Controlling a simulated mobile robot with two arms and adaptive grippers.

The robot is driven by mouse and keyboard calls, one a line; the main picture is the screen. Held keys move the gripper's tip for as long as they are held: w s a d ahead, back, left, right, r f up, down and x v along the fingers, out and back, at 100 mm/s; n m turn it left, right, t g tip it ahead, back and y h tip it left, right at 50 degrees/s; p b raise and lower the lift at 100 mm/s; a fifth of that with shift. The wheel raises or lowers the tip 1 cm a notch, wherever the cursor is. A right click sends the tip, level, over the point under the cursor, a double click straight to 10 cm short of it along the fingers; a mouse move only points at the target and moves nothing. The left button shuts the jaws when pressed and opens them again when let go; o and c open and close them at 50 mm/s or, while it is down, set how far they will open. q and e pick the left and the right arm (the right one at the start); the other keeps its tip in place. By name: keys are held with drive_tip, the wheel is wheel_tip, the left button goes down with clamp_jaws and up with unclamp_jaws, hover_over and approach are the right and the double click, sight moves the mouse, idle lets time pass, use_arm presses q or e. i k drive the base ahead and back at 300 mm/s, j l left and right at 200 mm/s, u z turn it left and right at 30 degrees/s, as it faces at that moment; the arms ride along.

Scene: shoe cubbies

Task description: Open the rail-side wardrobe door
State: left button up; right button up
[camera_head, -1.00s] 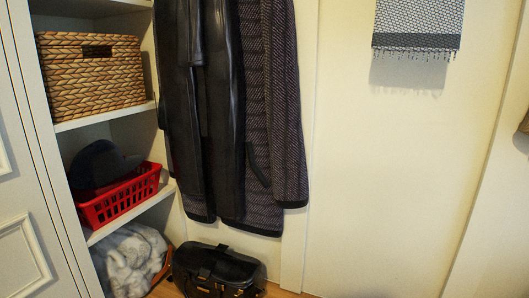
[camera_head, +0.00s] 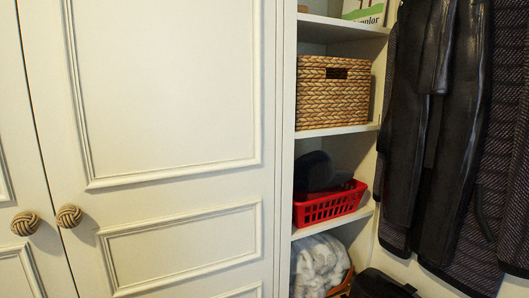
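The white wardrobe fills the left half of the head view, with two panelled doors that look shut. The wide door (camera_head: 180,190) stands beside the open shelves, and its round woven knob (camera_head: 69,216) sits near its left edge. The other door (camera_head: 12,120) is cut off by the left picture edge, and its matching knob (camera_head: 25,223) sits just left of the seam. Neither of my grippers shows in this view.
Open shelves right of the wardrobe hold a wicker basket (camera_head: 333,93), a red plastic basket (camera_head: 330,206) and a grey fluffy bundle (camera_head: 318,264). Dark coats (camera_head: 435,120) hang at the right. A black bag (camera_head: 378,284) lies low beneath them.

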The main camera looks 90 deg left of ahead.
sight(154, 120)
drive_tip(key=u, duration=2.85)
